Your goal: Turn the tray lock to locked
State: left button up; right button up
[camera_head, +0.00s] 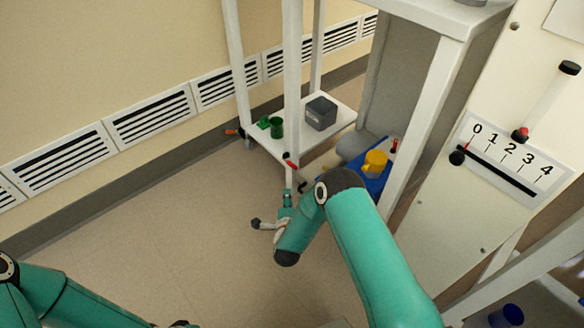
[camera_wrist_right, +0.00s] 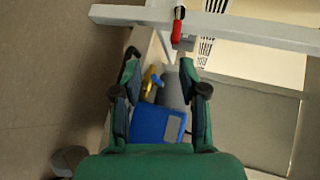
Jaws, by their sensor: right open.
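A small red-handled lever with a dark end (camera_head: 290,160) sits by the front post of the white cart; I take it for the tray lock. In the right wrist view a red handle (camera_wrist_right: 177,30) stands on a pale beam, beyond the fingertips and slightly right of centre. My right gripper (camera_head: 287,195) is just below the lever in the head view. In the wrist view its two fingers (camera_wrist_right: 160,72) are apart with nothing held, and the handle is not between them. The lock's markings are too small to read.
A blue tray (camera_head: 372,187) with a yellow mug (camera_head: 375,162) lies right of the lever. The cart shelf (camera_head: 335,122) carries a grey box (camera_head: 321,113) and a green cup (camera_head: 276,128). A panel with a 0–4 scale (camera_head: 510,155) stands at right. Floor at left is clear.

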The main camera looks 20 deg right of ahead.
aim_at(292, 166)
jog(key=shift+m+t+h, duration=0.4)
jog(key=shift+m+h, duration=0.2)
jog(key=shift+m, duration=0.3)
jog(key=shift+d+r+b+x, duration=0.1)
jog(key=shift+r+b+x, duration=0.15)
jog(key=shift+b+x, duration=1.9)
jog(key=shift+d+r+b+x, duration=0.15)
jog(key=shift+b+x, duration=0.35)
jog(key=shift+x, duration=3.25)
jog(key=shift+r+b+x, duration=0.3)
jog(key=shift+b+x, duration=1.05)
jog(key=shift+x, duration=1.6)
jog(key=shift+w, duration=0.1)
grip_shut()
